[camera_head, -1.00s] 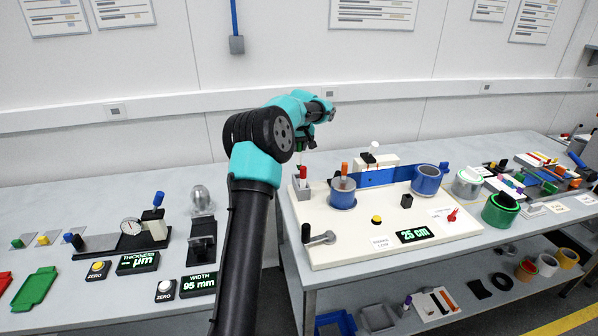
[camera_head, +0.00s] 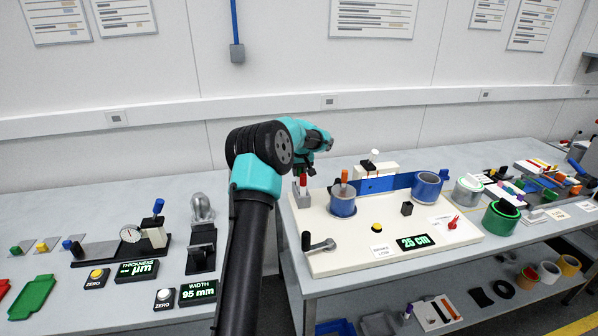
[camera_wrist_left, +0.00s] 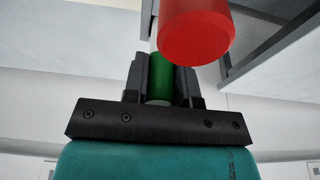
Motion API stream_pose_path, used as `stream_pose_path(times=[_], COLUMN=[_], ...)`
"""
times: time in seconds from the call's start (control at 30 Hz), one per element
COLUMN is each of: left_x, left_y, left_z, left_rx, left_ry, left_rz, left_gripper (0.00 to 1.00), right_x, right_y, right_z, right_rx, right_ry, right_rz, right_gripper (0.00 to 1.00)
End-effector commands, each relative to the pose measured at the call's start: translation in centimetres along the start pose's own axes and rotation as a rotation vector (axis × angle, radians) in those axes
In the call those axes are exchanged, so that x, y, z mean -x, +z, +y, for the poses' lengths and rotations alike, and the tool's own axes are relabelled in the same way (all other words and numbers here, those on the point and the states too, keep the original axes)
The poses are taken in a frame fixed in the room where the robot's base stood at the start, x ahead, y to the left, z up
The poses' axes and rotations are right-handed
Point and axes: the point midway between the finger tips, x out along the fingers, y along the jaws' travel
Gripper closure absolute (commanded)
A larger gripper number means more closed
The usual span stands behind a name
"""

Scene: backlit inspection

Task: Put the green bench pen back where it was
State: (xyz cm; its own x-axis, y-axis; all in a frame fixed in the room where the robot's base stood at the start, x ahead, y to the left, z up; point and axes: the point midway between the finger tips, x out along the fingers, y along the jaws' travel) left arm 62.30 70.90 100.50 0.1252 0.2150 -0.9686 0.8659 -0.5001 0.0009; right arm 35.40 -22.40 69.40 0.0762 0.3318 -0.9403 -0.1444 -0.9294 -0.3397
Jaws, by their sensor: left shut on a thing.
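My left gripper (camera_head: 303,171) is low over the grey pen holder (camera_head: 300,199) at the back left corner of the white board. In the left wrist view the gripper (camera_wrist_left: 162,72) is shut on the green bench pen (camera_wrist_left: 160,86), held between its two dark fingers. A red pen (camera_head: 303,181) stands in the holder, and its red end (camera_wrist_left: 197,28) is close beside the green pen in the wrist view. The holder's grey wall (camera_wrist_left: 265,45) shows behind it. The green pen's lower end is hidden, so I cannot tell whether it is inside the holder. My right gripper is out of view.
A blue roll (camera_head: 343,204) with an orange-handled tool stands just right of the holder. A crank (camera_head: 318,243) is at the board's front left. A blue strip (camera_head: 378,184) runs to a second blue roll (camera_head: 426,187). The left bench (camera_head: 50,205) carries gauges.

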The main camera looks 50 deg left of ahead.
Motion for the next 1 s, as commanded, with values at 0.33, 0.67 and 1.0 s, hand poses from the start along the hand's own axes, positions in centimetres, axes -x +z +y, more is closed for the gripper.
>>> stream_pose_path(times=[0.33, 0.67, 1.0], left_x=[-0.1, 0.0, 2.9], left_y=[0.0, 0.0, 0.0], left_z=[0.0, 0.0, 0.0], left_rx=[0.0, 0.0, 0.0], left_ry=[-0.001, 0.0, 0.001], left_rz=[-0.001, -0.001, 0.002], left_gripper=[0.58, 0.49, 0.49], right_x=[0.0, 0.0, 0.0], right_y=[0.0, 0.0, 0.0], right_z=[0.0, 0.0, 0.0], right_rx=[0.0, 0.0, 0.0], right_ry=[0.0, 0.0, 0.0], right_rz=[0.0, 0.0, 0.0], right_gripper=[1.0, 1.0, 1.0])
